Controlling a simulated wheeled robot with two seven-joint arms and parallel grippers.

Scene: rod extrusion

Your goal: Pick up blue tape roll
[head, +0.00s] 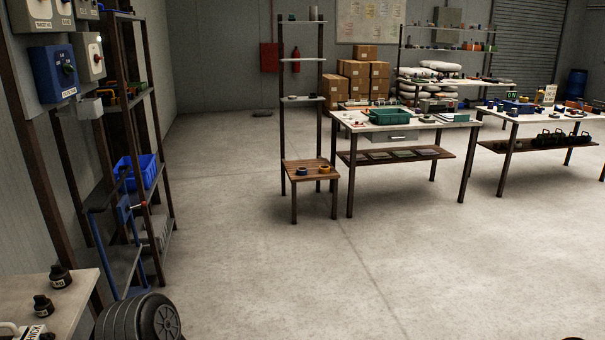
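Neither of my grippers is in view.
A worktable (440,120) with a green tray (390,116) stands right of the rack. A tall shelf with a blue bin (135,172) lines the left wall. A dark ribbed round object (140,319) sits at lower left. The concrete floor (330,260) before the rack is clear.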

